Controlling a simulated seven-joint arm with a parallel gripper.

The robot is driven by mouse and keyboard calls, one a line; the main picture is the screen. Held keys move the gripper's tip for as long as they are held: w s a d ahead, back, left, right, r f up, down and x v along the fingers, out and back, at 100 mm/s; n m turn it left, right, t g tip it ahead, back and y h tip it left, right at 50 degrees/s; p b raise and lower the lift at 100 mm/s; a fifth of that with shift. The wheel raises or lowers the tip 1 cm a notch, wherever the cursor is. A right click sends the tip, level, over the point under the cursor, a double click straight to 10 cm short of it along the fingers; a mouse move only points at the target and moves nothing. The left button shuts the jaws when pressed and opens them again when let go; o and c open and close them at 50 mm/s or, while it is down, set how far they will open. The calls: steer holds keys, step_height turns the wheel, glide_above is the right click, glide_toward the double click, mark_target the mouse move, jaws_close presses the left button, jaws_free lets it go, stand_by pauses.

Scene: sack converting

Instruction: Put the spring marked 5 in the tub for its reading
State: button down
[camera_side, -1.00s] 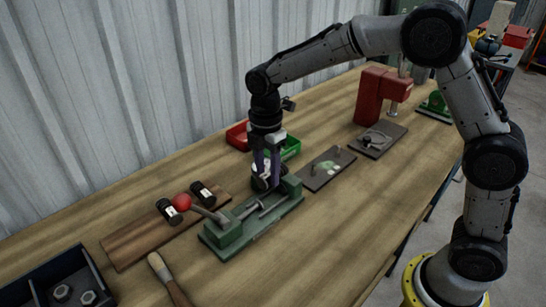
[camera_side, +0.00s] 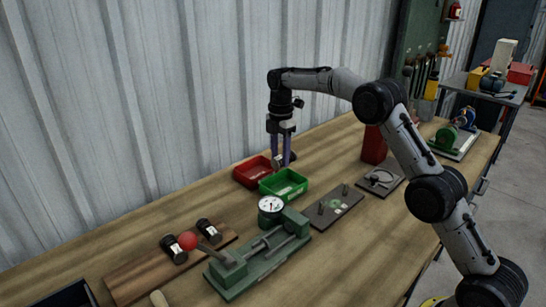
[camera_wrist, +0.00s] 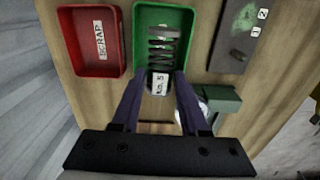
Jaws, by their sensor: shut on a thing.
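My gripper (camera_side: 283,162) is shut on a dark coil spring, with one purple finger on each side of it. In the wrist view, the spring (camera_wrist: 163,52) points away from the camera, and its white label (camera_wrist: 159,83) reads No. 5. The spring overlaps the green tub (camera_side: 291,194) in the wrist view. In the side view the fingertips are above the back of this tub, close to the red tub. The green tub (camera_wrist: 143,18) has no readable label here. The red tub (camera_wrist: 72,60) beside it is marked SCRAP; it also shows in the side view (camera_side: 247,178).
A green fixture (camera_side: 262,270) with a dial gauge (camera_side: 271,206) and red-knobbed lever (camera_side: 188,241) stands in front. Two labelled dark pieces (camera_side: 173,248) lie on a wooden board (camera_side: 130,280) at left. A dark plate (camera_side: 340,206) with pegs lies right of the tubs.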

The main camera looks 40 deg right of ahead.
stand_by(0.4)
glide_above(280, 194)
steer(key=shift+f, duration=4.35)
steer(key=shift+w, duration=0.1)
steer(key=shift+c, duration=1.7)
jaws_free()
